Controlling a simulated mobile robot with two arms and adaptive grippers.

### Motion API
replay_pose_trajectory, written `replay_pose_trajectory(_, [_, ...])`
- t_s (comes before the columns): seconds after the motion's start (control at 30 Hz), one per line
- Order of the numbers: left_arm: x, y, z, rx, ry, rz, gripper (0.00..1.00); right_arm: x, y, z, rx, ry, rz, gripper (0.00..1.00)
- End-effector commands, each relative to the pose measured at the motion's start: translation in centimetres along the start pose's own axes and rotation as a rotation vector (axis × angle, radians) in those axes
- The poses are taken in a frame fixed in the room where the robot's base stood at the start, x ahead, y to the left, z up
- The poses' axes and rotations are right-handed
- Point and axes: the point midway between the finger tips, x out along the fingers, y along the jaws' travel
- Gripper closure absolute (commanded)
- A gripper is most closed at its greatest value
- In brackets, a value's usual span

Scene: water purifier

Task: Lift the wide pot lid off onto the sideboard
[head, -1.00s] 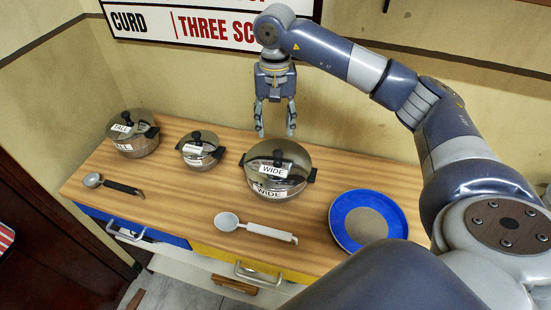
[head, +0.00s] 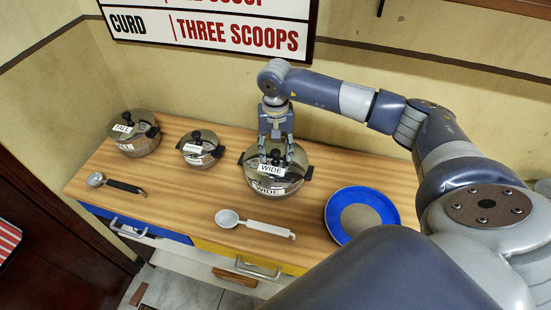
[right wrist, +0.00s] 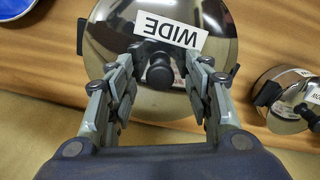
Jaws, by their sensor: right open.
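The wide pot (head: 274,189) stands on the wooden sideboard (head: 175,190) with its shiny lid (head: 291,157) on. The lid bears a "WIDE" label and a black knob, which shows in the right wrist view (right wrist: 159,73). My right gripper (head: 274,158) points down over the lid, with its fingers on either side of the knob. In the right wrist view the open fingers (right wrist: 160,84) flank the knob with gaps on both sides. Whether the fingertips touch the lid I cannot tell. My left gripper is not in view.
A small pot (head: 201,149) and a pot labelled tall (head: 135,133) stand to the left. A blue-rimmed plate (head: 337,212) lies right of the wide pot. A light ladle (head: 255,223) and a dark-handled ladle (head: 115,183) lie along the front. Bare wood lies between them.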

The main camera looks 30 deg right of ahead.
Motion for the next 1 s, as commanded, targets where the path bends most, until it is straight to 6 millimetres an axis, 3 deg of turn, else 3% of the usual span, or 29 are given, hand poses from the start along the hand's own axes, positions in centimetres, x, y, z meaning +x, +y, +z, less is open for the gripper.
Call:
replay_pose_trajectory(0.07, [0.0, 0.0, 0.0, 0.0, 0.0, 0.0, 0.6, 0.0, 0.0, 0.0, 0.0, 0.0, 0.0, 0.55])
replay_pose_trajectory(0.27, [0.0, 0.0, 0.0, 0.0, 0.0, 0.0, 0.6, 0.0, 0.0, 0.0, 0.0, 0.0, 0.0, 1.0])
replay_pose_trajectory(0.67, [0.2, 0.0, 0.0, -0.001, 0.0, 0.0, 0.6, -0.3, 0.0, -0.1, 0.0, 0.001, -0.001, 1.0])
replay_pose_trajectory(0.83, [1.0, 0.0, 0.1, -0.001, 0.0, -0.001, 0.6, -1.4, -0.1, -0.1, 0.0, 0.004, -0.003, 1.0])
replay_pose_trajectory(0.97, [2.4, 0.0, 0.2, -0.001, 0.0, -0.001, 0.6, -3.6, -0.1, -0.2, -0.001, 0.008, -0.005, 1.0])
replay_pose_trajectory(1.0, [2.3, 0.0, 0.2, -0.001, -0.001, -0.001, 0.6, -3.4, 0.4, 0.8, -0.002, 0.001, 0.0, 1.0])
